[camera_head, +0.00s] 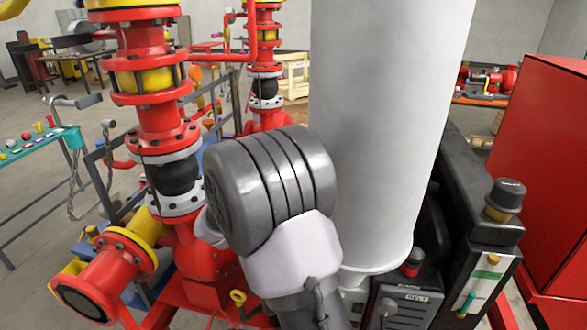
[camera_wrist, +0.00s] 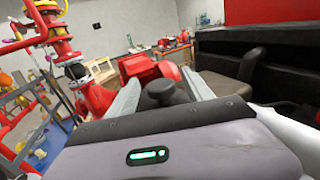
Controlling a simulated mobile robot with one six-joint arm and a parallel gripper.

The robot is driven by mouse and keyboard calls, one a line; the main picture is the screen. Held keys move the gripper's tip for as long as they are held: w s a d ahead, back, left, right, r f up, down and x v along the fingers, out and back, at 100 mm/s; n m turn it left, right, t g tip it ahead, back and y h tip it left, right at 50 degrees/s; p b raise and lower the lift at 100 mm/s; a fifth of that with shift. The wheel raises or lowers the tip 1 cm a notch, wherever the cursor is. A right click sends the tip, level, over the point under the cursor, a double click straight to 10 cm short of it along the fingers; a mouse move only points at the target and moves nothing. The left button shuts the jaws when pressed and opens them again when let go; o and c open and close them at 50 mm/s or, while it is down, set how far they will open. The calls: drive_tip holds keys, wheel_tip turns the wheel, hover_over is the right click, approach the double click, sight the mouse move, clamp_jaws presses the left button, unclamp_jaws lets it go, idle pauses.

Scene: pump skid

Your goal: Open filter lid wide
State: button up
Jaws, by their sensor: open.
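My gripper (camera_wrist: 161,77) shows in the wrist view. Its two pale fingers stand apart, with no lid between their tips. A dark rounded knob (camera_wrist: 160,93) shows between them; I cannot tell whether it is part of the gripper. A red housing (camera_wrist: 140,68) lies beyond the fingertips, with a gap that I cannot judge. I cannot make out the filter lid for certain in either view, nor whether it is open or shut. In the head view my grey arm joint fills the middle and hides what is behind it; the gripper does not show clearly there.
Red flanged piping (camera_head: 165,130) with yellow and black sections stands left of my arm. A capped red pipe end (camera_head: 100,285) juts out at lower left. A red cabinet (camera_head: 545,160) stands at right.

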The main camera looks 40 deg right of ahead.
drive_tip(key=shift+w+d, duration=0.2)
drive_tip(key=shift+d, duration=0.2)
clamp_jaws()
